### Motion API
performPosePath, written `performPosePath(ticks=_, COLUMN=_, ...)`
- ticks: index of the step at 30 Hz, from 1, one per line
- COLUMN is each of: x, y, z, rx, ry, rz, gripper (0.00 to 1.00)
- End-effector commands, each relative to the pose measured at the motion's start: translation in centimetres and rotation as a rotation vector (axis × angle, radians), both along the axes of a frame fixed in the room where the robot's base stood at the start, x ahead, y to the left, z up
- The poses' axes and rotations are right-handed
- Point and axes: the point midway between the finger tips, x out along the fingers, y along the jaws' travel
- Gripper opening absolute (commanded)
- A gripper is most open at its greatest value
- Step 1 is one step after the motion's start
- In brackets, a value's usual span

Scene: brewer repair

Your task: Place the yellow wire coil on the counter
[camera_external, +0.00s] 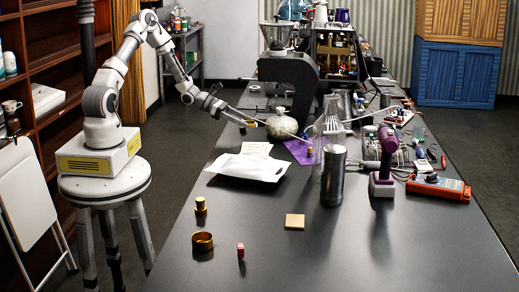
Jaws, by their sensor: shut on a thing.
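My gripper (243,119) reaches in from the left over the far left part of the dark counter (350,262). It is shut on a small yellow thing (251,124), which looks like the yellow wire coil. The coil is tiny in this view, so its shape is not clear. It shows just left of a round grey-beige bundle (281,126). I cannot tell whether the coil touches the counter or hangs above it.
A white packet (248,167) lies on the counter in front of the gripper. The front right counter is clear.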

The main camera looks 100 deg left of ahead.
Motion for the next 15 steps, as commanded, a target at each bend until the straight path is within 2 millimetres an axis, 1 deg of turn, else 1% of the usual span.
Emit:
performPosePath(ticks=1, x=-0.1, y=0.9, z=-0.5, rx=-0.001, ry=0.0, rz=0.003, gripper=0.16)
performPosePath(ticks=3, x=-0.2, y=1.8, z=-1.1, rx=-0.001, ry=0.0, rz=0.001, gripper=0.16)
performPosePath(ticks=6, x=-0.4, y=2.6, z=-1.6, rx=0.0, ry=0.0, rz=0.0, gripper=0.16)
performPosePath(ticks=10, x=-0.4, y=2.8, z=-2.3, rx=-0.002, ry=0.001, rz=0.0, gripper=0.16)
performPosePath(ticks=15, x=-0.4, y=2.7, z=-4.6, rx=-0.003, ry=0.001, rz=-0.001, gripper=0.16)
